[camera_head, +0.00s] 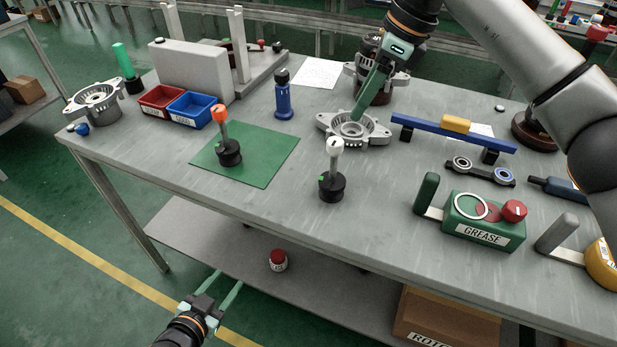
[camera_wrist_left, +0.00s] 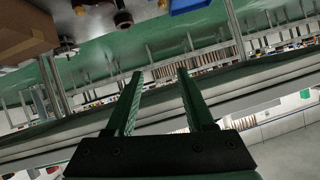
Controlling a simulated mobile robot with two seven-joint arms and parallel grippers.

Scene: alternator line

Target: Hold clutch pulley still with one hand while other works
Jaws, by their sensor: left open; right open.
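I cannot tell for certain which part is the clutch pulley. A silver alternator housing (camera_head: 343,131) lies on the grey table at its middle.
On the table stand an orange-topped tool (camera_head: 228,152) on a green mat (camera_head: 265,165), a white-topped tool (camera_head: 333,185), a blue bottle (camera_head: 283,100), red and blue bins (camera_head: 190,108) and a green grease box (camera_head: 470,222). A lower shelf (camera_head: 200,235) holds a red-capped item (camera_head: 278,260).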

